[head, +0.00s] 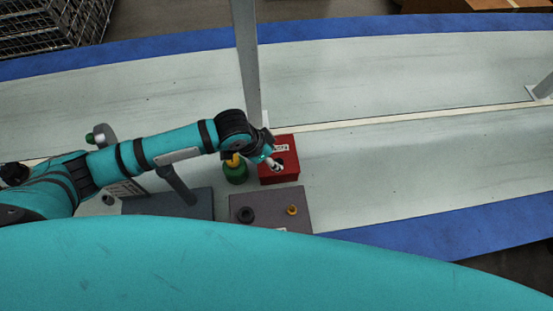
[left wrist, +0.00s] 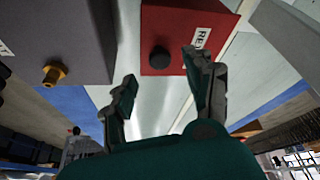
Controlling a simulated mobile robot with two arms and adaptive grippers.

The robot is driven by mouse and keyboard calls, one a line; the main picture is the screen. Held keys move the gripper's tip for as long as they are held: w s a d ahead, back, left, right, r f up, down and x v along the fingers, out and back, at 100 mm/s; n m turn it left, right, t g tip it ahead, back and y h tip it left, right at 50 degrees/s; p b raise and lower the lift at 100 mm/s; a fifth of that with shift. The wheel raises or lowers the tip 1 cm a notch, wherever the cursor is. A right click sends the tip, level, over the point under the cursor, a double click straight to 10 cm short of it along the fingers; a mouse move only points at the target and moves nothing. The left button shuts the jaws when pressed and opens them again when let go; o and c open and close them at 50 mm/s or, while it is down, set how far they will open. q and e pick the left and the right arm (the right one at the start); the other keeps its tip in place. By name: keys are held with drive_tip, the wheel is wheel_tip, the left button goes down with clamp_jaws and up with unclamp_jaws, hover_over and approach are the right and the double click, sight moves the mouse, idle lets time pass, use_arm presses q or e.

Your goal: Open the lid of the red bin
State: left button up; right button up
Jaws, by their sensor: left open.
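The red bin (head: 284,172) sits on the pale table in the head view, with a white label on top. In the left wrist view the red bin (left wrist: 165,28) shows a dark round knob (left wrist: 159,58) and part of its label. Its lid looks shut. My left gripper (head: 275,165) is over the bin in the head view. In the left wrist view its two fingers (left wrist: 163,85) are apart with nothing between them, close to the knob. The exact gap between fingers and knob is hard to judge. My right gripper is not in view.
A grey post (head: 247,60) rises behind the bin. The table to the right is clear.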

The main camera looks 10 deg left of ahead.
sight(277, 153)
use_arm(q)
drive_tip(key=shift+x, duration=2.4)
clamp_jaws()
